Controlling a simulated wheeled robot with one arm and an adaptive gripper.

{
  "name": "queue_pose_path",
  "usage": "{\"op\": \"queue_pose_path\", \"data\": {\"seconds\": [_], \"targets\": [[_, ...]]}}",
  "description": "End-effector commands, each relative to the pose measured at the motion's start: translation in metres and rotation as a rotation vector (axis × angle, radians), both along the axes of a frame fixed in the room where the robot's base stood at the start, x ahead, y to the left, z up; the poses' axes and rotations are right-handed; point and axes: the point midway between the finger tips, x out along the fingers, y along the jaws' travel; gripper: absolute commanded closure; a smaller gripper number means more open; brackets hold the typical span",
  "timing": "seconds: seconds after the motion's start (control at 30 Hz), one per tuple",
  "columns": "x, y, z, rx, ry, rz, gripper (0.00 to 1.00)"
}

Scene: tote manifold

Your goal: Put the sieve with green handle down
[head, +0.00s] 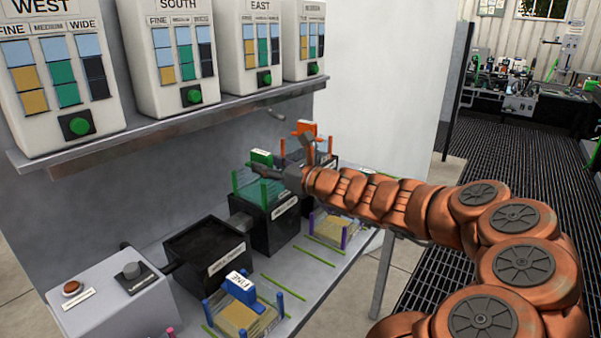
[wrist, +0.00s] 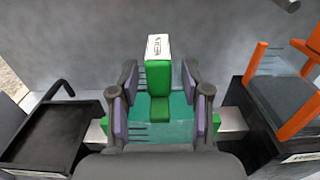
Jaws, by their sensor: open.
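The sieve with green handle (head: 259,189) rests on a black box (head: 273,236) in the middle of the row, with green corner posts and a teal tray. Its upright green handle (wrist: 158,77) with a white label on top stands centred in the wrist view. My gripper (wrist: 160,88) is open, with one finger on each side of the handle. Small gaps show between the fingers and the handle. The gripper's body hides the near part of the sieve in the wrist view.
An orange sieve (wrist: 286,98) stands close on the right. An empty-topped black box (head: 207,253) is on the left. A blue-handled sieve (head: 240,310) and a purple-posted one (head: 335,226) lie nearer the bench front. A shelf (head: 170,117) with several dispensers overhangs the bench.

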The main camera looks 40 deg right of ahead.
Motion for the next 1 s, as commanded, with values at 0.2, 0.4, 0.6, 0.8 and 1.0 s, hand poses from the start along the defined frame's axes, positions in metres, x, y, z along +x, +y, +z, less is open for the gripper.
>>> {"op": "queue_pose_path", "data": {"seconds": [0.2, 0.4, 0.6, 0.8, 1.0], "targets": [[-0.024, -0.005, 0.0, 0.002, -0.001, 0.0, 0.53], [-0.044, -0.011, 0.0, 0.001, 0.0, -0.003, 0.53], [-0.065, -0.016, 0.0, 0.001, 0.0, -0.002, 0.53], [-0.083, -0.02, 0.0, 0.003, 0.001, -0.002, 0.53], [-0.095, -0.022, 0.0, 0.002, 0.0, 0.001, 0.53]]}}
